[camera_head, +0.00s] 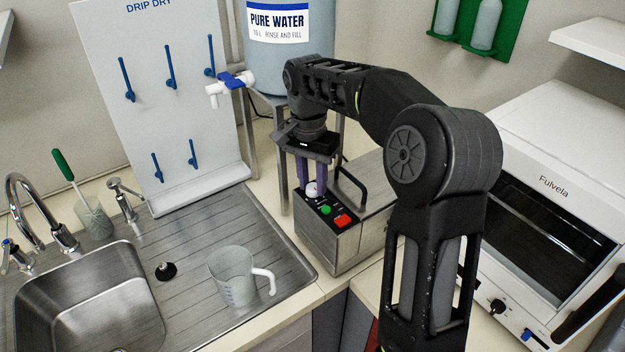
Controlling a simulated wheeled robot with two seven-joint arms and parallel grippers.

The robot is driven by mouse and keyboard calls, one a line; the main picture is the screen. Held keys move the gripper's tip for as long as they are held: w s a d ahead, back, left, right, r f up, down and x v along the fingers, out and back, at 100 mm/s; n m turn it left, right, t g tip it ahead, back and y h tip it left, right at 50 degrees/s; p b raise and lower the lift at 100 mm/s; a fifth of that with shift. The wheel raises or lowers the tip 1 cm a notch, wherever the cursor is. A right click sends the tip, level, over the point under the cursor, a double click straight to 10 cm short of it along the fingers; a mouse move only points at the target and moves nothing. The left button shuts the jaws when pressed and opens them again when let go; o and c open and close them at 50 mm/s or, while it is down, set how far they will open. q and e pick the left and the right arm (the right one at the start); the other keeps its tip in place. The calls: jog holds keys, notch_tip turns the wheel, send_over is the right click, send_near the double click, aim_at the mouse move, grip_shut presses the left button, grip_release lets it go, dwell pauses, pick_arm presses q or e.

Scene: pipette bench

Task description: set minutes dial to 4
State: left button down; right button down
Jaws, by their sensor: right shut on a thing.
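The minutes dial (312,190) is a small pale knob on the black control panel of a steel box-shaped device (341,252). A green button (325,209) and a red button (342,221) sit beside it on the panel. My right gripper (312,185) points straight down over the panel, with its purple fingers shut on the dial. The fingers hide part of the dial, and its markings are too small to read. My left gripper is not in view.
A black handle (351,185) rises from the device's lid close behind my gripper. A water tank (290,50) on a stand is behind, and an oven (560,190) stands at right. A clear jug (232,276) rests on the sink's drainboard (205,240) at left.

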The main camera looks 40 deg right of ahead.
jog(key=shift+m, duration=1.2)
jog(key=c, duration=1.1)
grip_release()
